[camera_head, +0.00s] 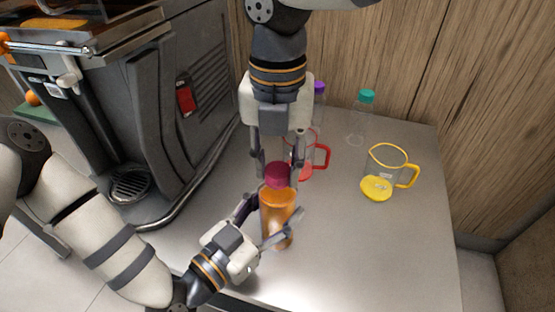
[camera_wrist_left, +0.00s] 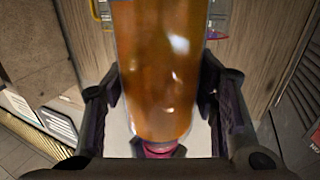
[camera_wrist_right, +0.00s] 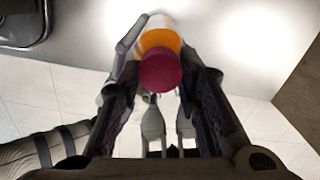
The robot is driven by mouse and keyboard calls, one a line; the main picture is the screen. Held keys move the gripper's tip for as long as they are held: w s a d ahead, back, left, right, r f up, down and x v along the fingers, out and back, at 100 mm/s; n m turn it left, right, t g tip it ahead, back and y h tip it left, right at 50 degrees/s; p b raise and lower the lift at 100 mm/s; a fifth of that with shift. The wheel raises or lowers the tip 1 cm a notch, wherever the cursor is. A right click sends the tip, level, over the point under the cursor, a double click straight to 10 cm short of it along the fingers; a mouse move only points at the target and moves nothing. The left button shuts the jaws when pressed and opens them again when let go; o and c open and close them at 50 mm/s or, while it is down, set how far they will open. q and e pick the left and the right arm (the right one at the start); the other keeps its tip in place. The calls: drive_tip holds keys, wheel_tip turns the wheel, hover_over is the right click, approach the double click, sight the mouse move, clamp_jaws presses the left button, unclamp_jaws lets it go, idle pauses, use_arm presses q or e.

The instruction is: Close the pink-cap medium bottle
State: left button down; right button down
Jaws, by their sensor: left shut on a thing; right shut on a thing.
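The medium bottle (camera_head: 276,218) stands upright near the middle of the counter, filled with orange juice. It fills the upper middle of the left wrist view (camera_wrist_left: 158,70). My left gripper (camera_head: 268,222) is shut around its body. The dark pink cap (camera_head: 279,177) is at the bottle's mouth, and it shows in the right wrist view (camera_wrist_right: 161,70) in line with the bottle. My right gripper (camera_head: 278,163) comes down from above and is shut on the cap. Its fingers hide part of the cap's sides. I cannot tell how tightly the cap sits.
A clear jug with a red handle (camera_head: 322,156) stands just behind the bottle. A yellow-rimmed jug (camera_head: 388,171) stands to the right. A purple-cap bottle (camera_head: 319,90) and a green-cap bottle (camera_head: 366,99) stand at the back. The grey juicer (camera_head: 165,100) fills the left. The front right counter is clear.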

drive_tip(key=m, duration=2.1)
drive_tip(key=shift+m, duration=0.3)
drive_tip(key=m, duration=0.3)
drive_tip(key=shift+m, duration=0.4)
drive_tip(key=m, duration=0.5)
drive_tip(key=shift+f, duration=0.1)
drive_tip(key=c, duration=1.2)
unclamp_jaws()
